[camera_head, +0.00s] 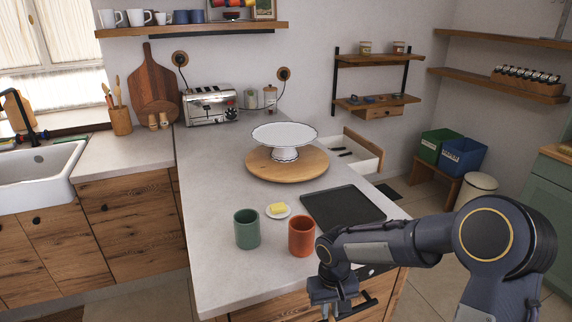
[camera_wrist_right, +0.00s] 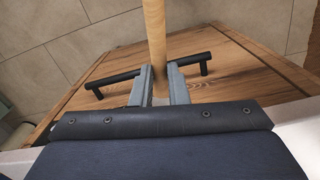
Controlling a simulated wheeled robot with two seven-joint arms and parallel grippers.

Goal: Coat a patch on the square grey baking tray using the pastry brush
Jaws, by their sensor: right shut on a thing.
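The square dark grey baking tray (camera_head: 342,206) lies flat on the pale counter, behind and above my right gripper in the head view. My right gripper (camera_head: 336,300) hangs low past the counter's front edge, by the wooden drawer front. In the right wrist view, my right gripper (camera_wrist_right: 160,88) is shut on a pale wooden rod, which looks like the handle of the pastry brush (camera_wrist_right: 155,35). The bristles are not visible in either view. My left gripper is not in view.
A green cup (camera_head: 247,230), an orange cup (camera_head: 301,237) and a small dish with butter (camera_head: 278,210) stand left of the tray. A cake stand (camera_head: 284,138) sits on a round wooden board (camera_head: 287,165) behind. A black drawer handle (camera_wrist_right: 112,82) is close to my right gripper.

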